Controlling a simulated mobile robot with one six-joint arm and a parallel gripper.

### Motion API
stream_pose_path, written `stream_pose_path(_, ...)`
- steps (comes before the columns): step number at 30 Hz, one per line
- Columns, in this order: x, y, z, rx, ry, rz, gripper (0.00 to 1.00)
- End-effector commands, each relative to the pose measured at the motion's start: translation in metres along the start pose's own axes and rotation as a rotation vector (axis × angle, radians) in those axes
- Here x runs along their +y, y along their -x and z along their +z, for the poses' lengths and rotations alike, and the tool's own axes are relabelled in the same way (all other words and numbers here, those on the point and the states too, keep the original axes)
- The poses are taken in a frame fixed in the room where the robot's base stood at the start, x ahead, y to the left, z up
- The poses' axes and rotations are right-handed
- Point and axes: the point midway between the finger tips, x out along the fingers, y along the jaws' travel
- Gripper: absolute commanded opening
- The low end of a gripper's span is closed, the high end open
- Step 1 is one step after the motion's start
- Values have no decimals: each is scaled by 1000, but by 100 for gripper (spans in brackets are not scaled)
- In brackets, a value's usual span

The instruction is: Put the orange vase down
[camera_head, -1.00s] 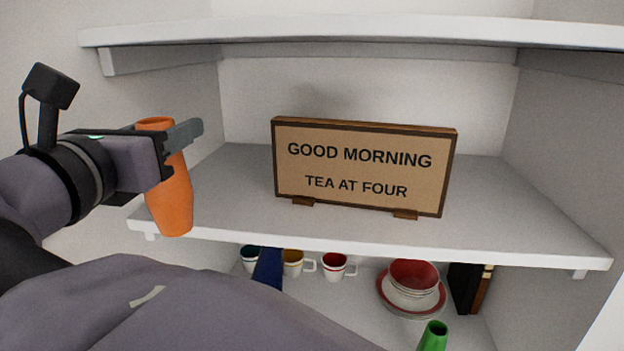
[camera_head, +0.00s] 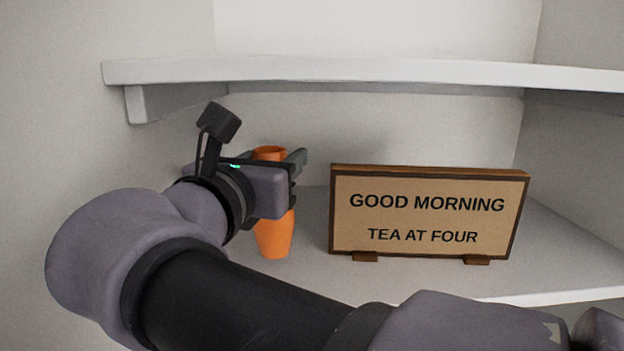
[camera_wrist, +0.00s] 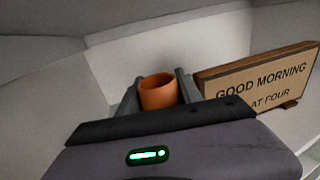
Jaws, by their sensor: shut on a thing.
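The orange vase (camera_head: 274,236) is upright in my gripper (camera_head: 296,170), over the left part of the middle shelf (camera_head: 312,270), left of the sign. The gripper's fingers are shut around its upper part. Its base shows at the shelf surface or just above it; I cannot tell whether it touches. In the wrist view the vase's open rim (camera_wrist: 158,84) shows between the two fingers (camera_wrist: 158,92). My wrist hides part of the vase's middle.
A framed sign (camera_head: 428,214) reading "GOOD MORNING TEA AT FOUR" stands on two small feet just right of the vase. An upper shelf (camera_head: 360,76) hangs above. A side wall (camera_head: 60,120) is on the left. The shelf behind the vase looks clear.

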Motion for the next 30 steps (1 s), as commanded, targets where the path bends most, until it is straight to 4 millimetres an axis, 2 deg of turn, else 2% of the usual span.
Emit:
stream_pose_path(3, 17, -12, 0, 0, 0, 0, 0)
stream_pose_path(8, 31, -23, -2, 0, -1, -1, 0)
stream_pose_path(10, 30, -22, -26, -1, -3, 0, 0)
stream_pose_path(13, 30, -22, -44, -1, -2, 1, 0)
stream_pose_path(19, 29, -21, -38, -1, -2, 1, 0)
stream_pose_path(24, 29, -21, -43, 0, -2, 1, 0)
stream_pose_path(25, 29, -21, -42, 0, -1, 1, 48)
stream_pose_path(27, 29, -21, -42, 0, -1, 1, 62)
stream_pose_path(30, 29, -21, -42, 0, -2, 1, 64)
